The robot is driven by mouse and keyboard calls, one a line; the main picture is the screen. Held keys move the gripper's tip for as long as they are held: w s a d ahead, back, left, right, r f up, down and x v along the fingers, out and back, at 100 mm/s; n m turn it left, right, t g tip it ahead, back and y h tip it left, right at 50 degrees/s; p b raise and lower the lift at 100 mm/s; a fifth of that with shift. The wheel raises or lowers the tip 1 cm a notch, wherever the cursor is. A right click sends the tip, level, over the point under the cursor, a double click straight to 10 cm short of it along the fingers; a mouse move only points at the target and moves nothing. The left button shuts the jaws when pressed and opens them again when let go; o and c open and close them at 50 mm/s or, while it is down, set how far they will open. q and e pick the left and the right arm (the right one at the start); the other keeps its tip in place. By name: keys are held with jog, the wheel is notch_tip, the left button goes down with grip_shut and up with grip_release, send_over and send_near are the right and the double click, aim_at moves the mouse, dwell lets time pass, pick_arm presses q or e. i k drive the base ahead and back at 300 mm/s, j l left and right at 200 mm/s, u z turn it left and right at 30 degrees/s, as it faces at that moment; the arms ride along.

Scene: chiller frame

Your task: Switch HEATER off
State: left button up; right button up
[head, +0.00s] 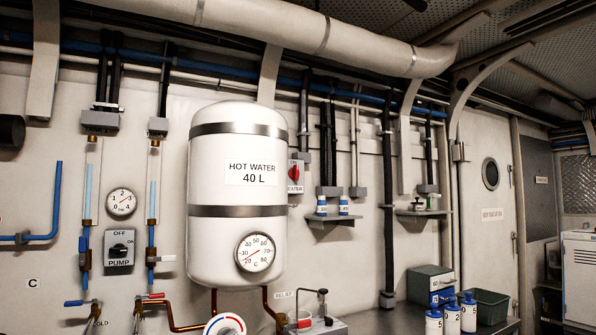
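The HEATER switch (296,173) is a small grey box with a red rotary handle, on the wall just right of the white hot water tank (237,240). The tank's edge hides part of its left side, so its label is cut off at the start. The red handle looks roughly upright. The small lettering above it is too small to read surely. Neither of my grippers is in view.
A PUMP switch (119,248) with a black knob is on the wall at left, below a pressure gauge (122,203). Small shelves (334,219) are right of the heater switch. Numbered blue-and-white bottles (451,318) stand on the counter at lower right.

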aim_at(293, 173)
jog(key=i+l+u, duration=0.1)
jog(key=i+l, duration=0.15)
jog(key=i+l+u, duration=0.1)
jog(key=l, duration=0.3)
jog(key=i+l, duration=0.35)
jog(key=i+l+u, duration=0.15)
jog(key=l, duration=0.2)
jog(key=i+l+u, duration=0.1)
jog(key=i+l, duration=0.15)
jog(key=l, duration=0.1)
